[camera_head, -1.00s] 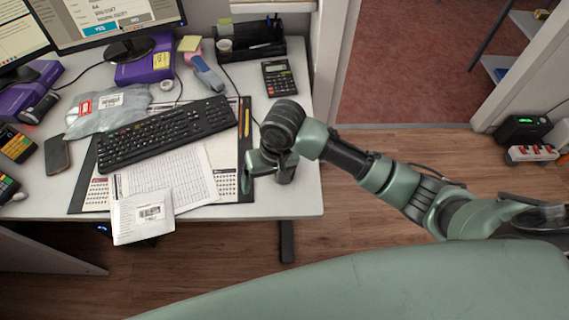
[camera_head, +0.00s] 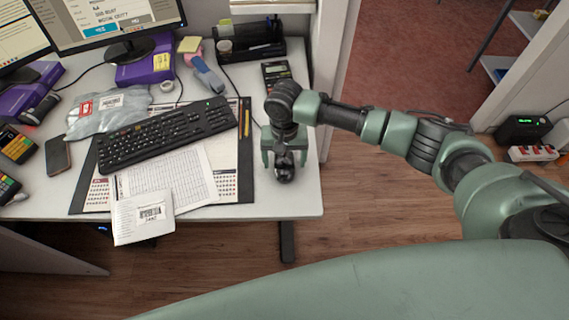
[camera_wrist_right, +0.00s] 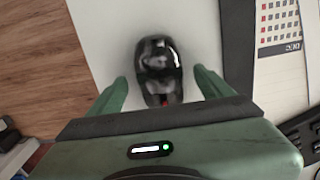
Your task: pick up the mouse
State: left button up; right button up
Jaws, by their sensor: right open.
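The black, glossy mouse (camera_head: 285,172) lies on the white desk near its front right corner. In the right wrist view the mouse (camera_wrist_right: 158,70) sits ahead of and between the fingers, with a small red spot at its near end. My right gripper (camera_head: 284,166) is over the mouse and open. In the right wrist view the two green fingers of the gripper (camera_wrist_right: 158,88) stand apart on either side of the mouse's near end, with white desk showing between each finger and the mouse. My left gripper is not in view.
A desk mat (camera_head: 246,165) with a keyboard (camera_head: 165,135) and papers (camera_head: 170,182) lies left of the gripper. A calculator (camera_head: 275,70) is behind the wrist. The desk's right edge is close by, with wooden floor beyond it.

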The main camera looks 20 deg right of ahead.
aim_at(284, 161)
jog(key=shift+f, duration=0.25)
jog(key=c, duration=1.6)
notch_tip(284, 161, up, 19)
jog(key=shift+c, duration=0.2)
notch_tip(284, 161, down, 16)
jog(key=shift+r, duration=0.15)
jog(key=shift+f+b, duration=0.3)
jog(key=shift+b, duration=0.05)
jog(key=shift+f+b, duration=1.15)
jog(key=shift+b, duration=0.4)
